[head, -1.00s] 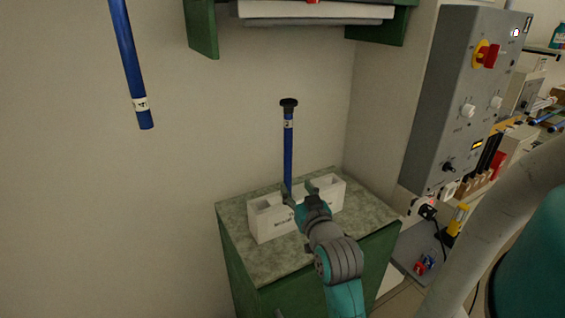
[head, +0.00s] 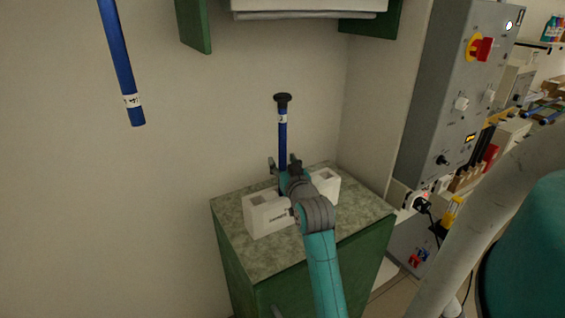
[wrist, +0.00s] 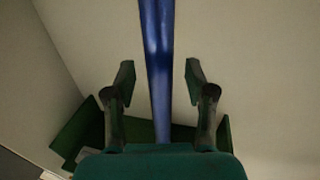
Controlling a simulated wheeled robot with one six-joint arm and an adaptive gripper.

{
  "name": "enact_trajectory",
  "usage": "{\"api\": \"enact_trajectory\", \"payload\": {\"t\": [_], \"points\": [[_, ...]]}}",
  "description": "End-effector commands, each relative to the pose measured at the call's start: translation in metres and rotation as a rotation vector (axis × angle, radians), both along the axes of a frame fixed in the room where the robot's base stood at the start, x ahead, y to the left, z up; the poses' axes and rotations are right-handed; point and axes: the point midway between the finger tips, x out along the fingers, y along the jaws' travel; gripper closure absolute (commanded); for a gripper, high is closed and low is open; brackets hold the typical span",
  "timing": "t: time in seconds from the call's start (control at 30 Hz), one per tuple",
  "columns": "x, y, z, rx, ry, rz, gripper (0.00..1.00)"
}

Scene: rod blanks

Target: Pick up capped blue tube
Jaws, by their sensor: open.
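The capped blue tube (head: 283,135) stands upright in a white block-shaped holder (head: 265,218) on the cabinet top. It has a black cap and a white label near its top. My gripper (head: 284,165) is at the tube's lower part, just above the holder. In the wrist view the blue tube (wrist: 157,60) runs between the two open fingers of my gripper (wrist: 159,88), with a gap on each side. The tube's lower end is hidden by my gripper and the holder.
The green cabinet (head: 233,240) has a speckled top with bare room around the holder. Another blue tube (head: 119,60) without a visible cap hangs at the upper left. A green shelf (head: 194,25) is above. A grey control panel (head: 445,110) stands at the right.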

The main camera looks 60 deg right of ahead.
Motion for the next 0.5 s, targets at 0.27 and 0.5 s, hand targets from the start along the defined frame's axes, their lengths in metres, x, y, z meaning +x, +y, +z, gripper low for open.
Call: {"api": "enact_trajectory", "payload": {"t": [0.27,0.5], "points": [[0.0064,-0.0059,-0.0003,0.001,0.001,0.0,0.45],[0.0061,-0.0057,-0.0004,0.001,0.001,0.0,0.85]]}}
